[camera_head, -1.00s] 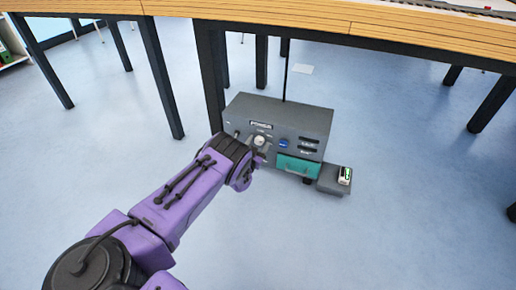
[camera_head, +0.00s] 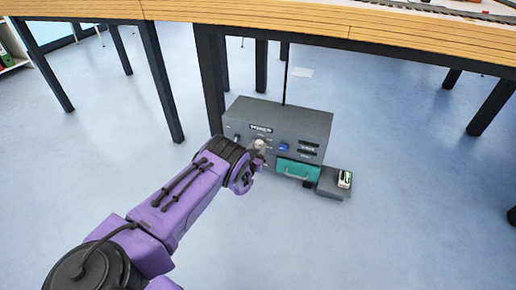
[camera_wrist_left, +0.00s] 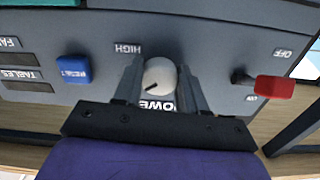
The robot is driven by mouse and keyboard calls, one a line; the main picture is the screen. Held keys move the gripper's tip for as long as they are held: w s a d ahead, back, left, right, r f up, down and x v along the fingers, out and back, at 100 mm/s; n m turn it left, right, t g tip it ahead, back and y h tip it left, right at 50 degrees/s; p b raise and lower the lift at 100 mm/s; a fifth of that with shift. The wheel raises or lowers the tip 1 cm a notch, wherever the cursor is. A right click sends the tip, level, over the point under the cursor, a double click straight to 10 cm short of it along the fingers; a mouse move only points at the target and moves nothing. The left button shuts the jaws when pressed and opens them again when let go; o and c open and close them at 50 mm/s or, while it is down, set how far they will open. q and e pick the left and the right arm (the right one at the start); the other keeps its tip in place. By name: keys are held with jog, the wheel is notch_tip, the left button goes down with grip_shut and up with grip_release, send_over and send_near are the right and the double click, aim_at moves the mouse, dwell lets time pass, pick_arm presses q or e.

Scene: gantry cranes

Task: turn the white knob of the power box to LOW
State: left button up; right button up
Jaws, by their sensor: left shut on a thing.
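The power box (camera_head: 290,118) is a dark grey box on the floor under the wooden table. Its white knob (camera_head: 259,145) shows on the left part of the front panel, partly hidden by my arm. In the left wrist view, which shows the panel upside down, the knob (camera_wrist_left: 161,74) sits between the fingers of my left gripper (camera_wrist_left: 160,80), which is shut on it. The dark mark on the knob points to the lower left of that view. HIGH is printed at the upper left of the knob; POWER is partly covered. I cannot see a LOW label.
A red lever switch (camera_wrist_left: 273,87) marked ON and OFF stands beside the gripper, and a blue RESET button (camera_wrist_left: 75,69) is on the other side. A teal drawer (camera_head: 297,170) is below.

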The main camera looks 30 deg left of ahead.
pick_arm(q)
jog(key=n, duration=0.5)
jog(key=shift+d, duration=0.1)
jog(key=shift+d+n, duration=0.1)
jog(key=shift+n, duration=2.4)
pick_arm(e)
jog(key=shift+s, duration=0.1)
pick_arm(q)
jog(key=o, duration=1.1)
jog(key=shift+c, duration=0.2)
jog(key=p+v, duration=0.5)
jog(key=v, duration=0.5)
jog(key=shift+s, duration=0.25)
pick_arm(e)
jog(key=w+r+m+t+h, duration=0.1)
jog(key=w+r+m+t, duration=0.2)
jog(key=w+m+t, duration=0.1)
jog(key=shift+w+t+h, duration=0.4)
jog(key=shift+w+t, duration=0.1)
jog(key=shift+w, duration=0.7)
jog(key=shift+a+r, duration=0.1)
jog(key=shift+r, duration=0.05)
